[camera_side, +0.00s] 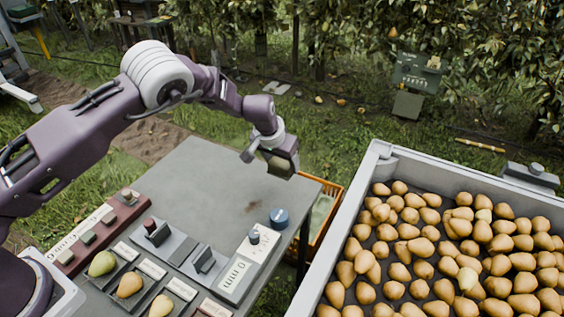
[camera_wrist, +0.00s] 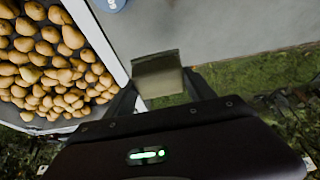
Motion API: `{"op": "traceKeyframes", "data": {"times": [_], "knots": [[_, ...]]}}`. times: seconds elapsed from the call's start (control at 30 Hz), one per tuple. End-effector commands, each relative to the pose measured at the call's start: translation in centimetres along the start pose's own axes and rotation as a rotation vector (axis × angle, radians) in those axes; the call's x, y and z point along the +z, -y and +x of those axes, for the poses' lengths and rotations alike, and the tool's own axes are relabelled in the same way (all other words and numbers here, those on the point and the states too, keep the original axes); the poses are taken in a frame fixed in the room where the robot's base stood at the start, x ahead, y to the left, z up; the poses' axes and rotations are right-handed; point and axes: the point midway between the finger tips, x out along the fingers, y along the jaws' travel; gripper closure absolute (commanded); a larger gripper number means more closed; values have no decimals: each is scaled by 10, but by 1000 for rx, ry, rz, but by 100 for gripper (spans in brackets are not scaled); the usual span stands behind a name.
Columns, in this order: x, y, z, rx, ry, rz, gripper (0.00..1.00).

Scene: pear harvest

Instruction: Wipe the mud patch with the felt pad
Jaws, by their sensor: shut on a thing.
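The mud patch (camera_side: 254,207) is a faint brown smear on the grey table top (camera_side: 215,180), toward its right side in the side view. I do not make it out in the wrist view. My gripper (camera_side: 274,152) is shut on the felt pad (camera_side: 284,165), a block with a dark top and paler, olive-grey side. The pad (camera_wrist: 158,76) shows between my two fingers (camera_wrist: 162,88) in the wrist view. In the side view the pad is above the table's far right corner area, beyond the mud patch and apart from it.
A blue round knob (camera_side: 279,217) stands right of the mud patch. Control panels, switches and several pears line the table's near side. A grey bin (camera_side: 366,190) full of pears stands at right, an orange crate (camera_side: 330,213) beside the table. The far table top is clear.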

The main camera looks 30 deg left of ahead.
Motion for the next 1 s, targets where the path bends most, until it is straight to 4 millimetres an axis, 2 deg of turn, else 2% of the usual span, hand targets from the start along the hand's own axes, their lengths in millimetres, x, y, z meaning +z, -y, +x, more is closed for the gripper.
{"op": "traceKeyframes", "data": {"times": [0.13,0.4,0.5,0.73,1.0], "knots": [[24,7,-2,-49,21,-118,69],[108,44,-23,-241,23,-565,70],[128,54,-31,-283,8,-673,70],[137,58,-30,-300,-1,-722,70],[145,58,-11,-299,0,-720,70]]}}
